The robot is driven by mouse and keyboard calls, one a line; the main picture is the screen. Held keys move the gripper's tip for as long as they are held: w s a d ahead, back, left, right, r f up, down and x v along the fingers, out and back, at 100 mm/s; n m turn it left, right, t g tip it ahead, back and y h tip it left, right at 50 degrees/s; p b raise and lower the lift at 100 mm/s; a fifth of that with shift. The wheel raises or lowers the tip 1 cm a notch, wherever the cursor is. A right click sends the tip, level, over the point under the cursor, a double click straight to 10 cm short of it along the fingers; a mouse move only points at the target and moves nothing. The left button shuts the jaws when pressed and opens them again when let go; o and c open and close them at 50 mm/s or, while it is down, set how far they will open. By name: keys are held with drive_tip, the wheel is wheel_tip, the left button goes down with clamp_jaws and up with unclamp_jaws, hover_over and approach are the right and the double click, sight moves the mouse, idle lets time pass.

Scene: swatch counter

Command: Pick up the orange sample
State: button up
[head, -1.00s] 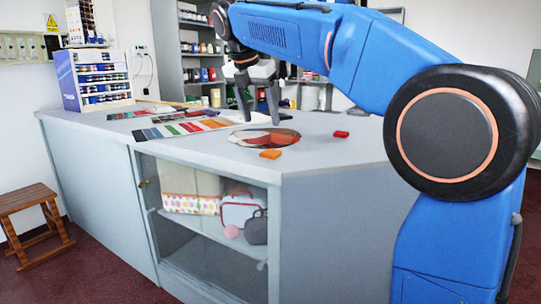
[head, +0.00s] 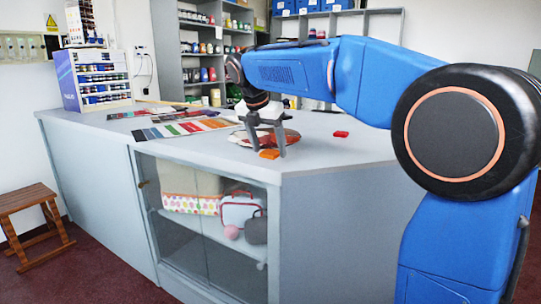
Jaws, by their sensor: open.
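The orange sample (head: 269,154) is a small flat block on the grey counter (head: 335,160), close to its front edge. My gripper (head: 269,152) is open and points down, with its two fingertips low over the counter, one on each side of the orange sample in the picture. I cannot tell whether the fingertips touch the counter or the sample. A red sample (head: 341,134) lies apart to the right, further back. A round multi-coloured disc (head: 240,138) lies behind the orange sample, partly hidden by my gripper.
Colour swatch strips (head: 185,128) lie on the counter to the left. A display rack of small bottles (head: 95,78) stands at its far left end. Shelves (head: 180,75) stand behind. A wooden stool (head: 35,220) is on the floor at left.

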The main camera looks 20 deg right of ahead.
drive_tip(key=shift+f, duration=0.1)
drive_tip(key=shift+c, duration=0.4)
drive_tip(key=c, duration=1)
drive_tip(key=shift+c, duration=0.2)
